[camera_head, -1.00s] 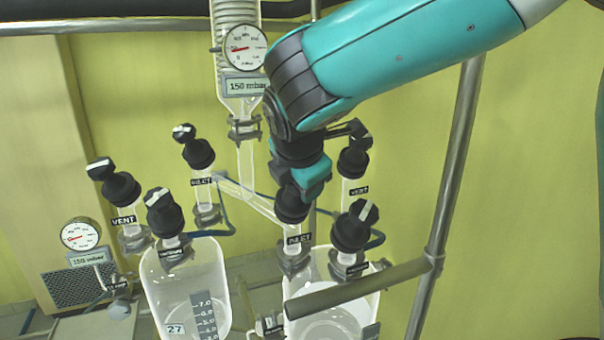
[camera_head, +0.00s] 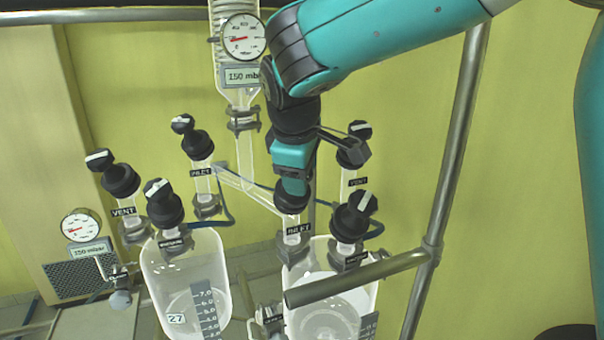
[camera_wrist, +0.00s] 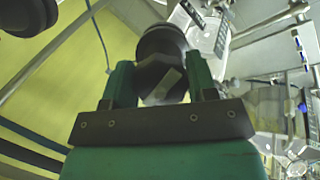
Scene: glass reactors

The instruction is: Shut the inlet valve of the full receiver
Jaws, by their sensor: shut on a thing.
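Two glass receivers stand side by side, a left one (camera_head: 152,270) and a right one (camera_head: 372,298). Pale contents show in both; I cannot tell surely which is fuller. The right receiver's inlet valve has a black knob (camera_head: 292,202) above its INLET label (camera_head: 298,229). My gripper (camera_head: 291,185) is shut on this knob from above. In the wrist view, the teal fingers of my gripper (camera_wrist: 162,82) flank the black knob (camera_wrist: 163,48), with a pale bar mark between them. The left receiver's inlet knob (camera_head: 197,145) stands free, its white-marked handle tilted.
Other black knobs top the left (camera_head: 164,208) and right (camera_head: 350,222) receivers. A metal bar (camera_head: 355,279) crosses before the right receiver. A gauge (camera_head: 243,37) hangs behind.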

